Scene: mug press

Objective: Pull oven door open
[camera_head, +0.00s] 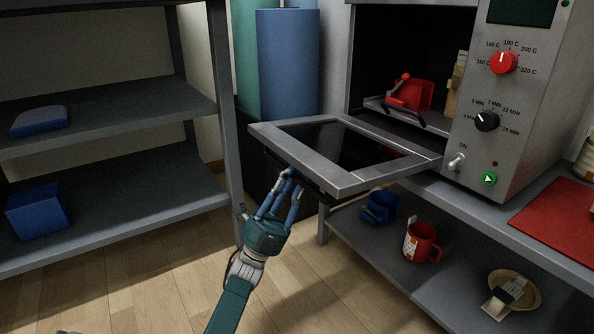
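The oven door (375,183) is hinged at its bottom edge and lies lowered, close to level, in front of the open oven cavity (393,45). It has a grey metal frame around a dark window. My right gripper is not in view.
A red object (413,94) sits inside the oven. The control panel (500,95) is right of the cavity. A lower shelf holds a blue mug (379,207), a red mug (422,243) and a tan bowl (514,291). A shelf rack (125,204) stands left. The floor between is clear.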

